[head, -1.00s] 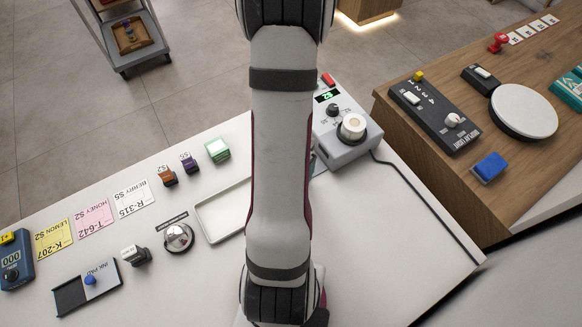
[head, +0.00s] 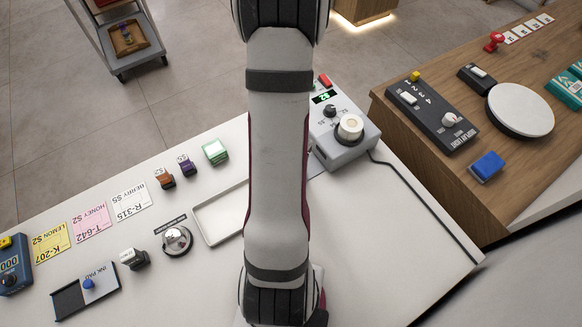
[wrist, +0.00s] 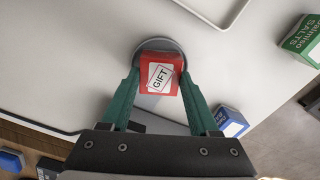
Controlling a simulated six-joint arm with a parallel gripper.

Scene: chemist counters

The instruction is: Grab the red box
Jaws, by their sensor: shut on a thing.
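The red box (wrist: 170,60) has a white label reading GIFT and shows in the wrist view, upper middle. My gripper (wrist: 161,80) has its two green fingers on either side of the box and is shut on it. A grey round disc shows behind the box; I cannot tell whether the box touches it. In the head view my arm covers the middle, and the gripper and the red box cannot be seen.
In the wrist view a green box (wrist: 302,40) lies right and a blue-and-white box (wrist: 231,122) near the right finger. In the head view, a grey dial device (head: 341,150) and an empty tray (head: 203,231) flank my arm. A wooden counter (head: 420,160) stands right.

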